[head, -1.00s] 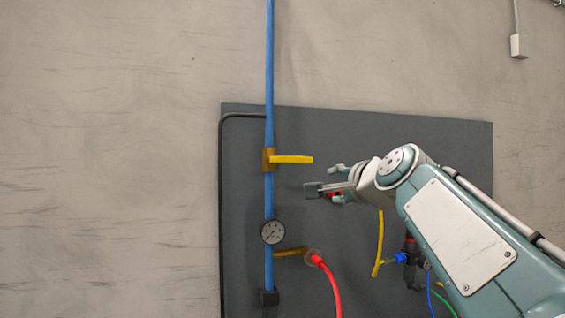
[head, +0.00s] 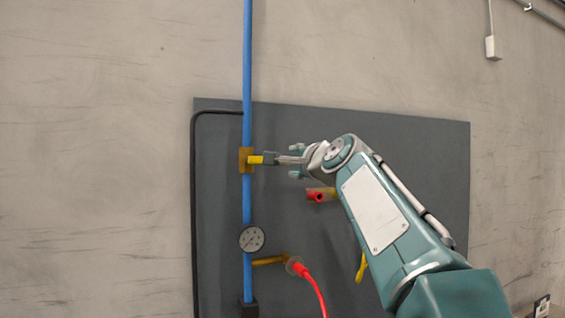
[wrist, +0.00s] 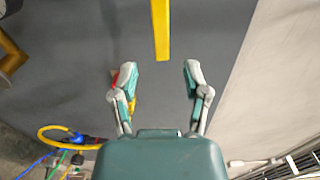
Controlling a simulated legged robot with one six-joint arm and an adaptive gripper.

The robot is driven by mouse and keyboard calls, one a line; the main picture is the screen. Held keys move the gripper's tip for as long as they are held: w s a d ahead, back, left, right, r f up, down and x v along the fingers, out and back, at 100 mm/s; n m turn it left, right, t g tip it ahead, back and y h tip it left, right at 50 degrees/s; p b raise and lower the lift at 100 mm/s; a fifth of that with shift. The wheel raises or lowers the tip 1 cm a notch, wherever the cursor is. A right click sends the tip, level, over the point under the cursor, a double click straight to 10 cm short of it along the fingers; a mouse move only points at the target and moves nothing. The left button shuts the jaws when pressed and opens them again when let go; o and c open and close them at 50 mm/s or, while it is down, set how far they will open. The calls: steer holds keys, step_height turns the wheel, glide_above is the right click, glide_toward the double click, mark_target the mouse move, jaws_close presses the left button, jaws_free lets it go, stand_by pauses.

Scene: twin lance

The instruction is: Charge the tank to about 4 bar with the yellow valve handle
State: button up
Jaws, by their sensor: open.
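The yellow valve handle (head: 256,160) sticks out to the right from a brass valve body (head: 244,160) on a blue vertical pipe (head: 248,110). My gripper (head: 283,160) is at its right end in the head view, and a finger hides the handle's outer part. In the wrist view the handle (wrist: 161,30) points down toward the gap between the spread fingers of my gripper (wrist: 161,72). Its tip is about level with the fingertips, with room on both sides. A round gauge (head: 252,239) sits lower on the pipe; its reading is too small to tell. I see no tank.
A dark grey board (head: 410,160) backs the pipe. A red hose (head: 313,285) joins a brass branch (head: 268,261) below. A red-ended brass fitting (head: 320,196) lies under my arm. A yellow hose (head: 361,268) hangs at right. The wall left of the board is clear.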

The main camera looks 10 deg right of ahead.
steer(key=shift+w+a, duration=0.25)
steer(key=shift+w, duration=0.85)
steer(key=shift+w+a, duration=0.3)
steer(key=shift+w, duration=0.85)
steer(key=shift+w+a, duration=0.25)
steer(key=shift+w, duration=0.85)
jaws_close()
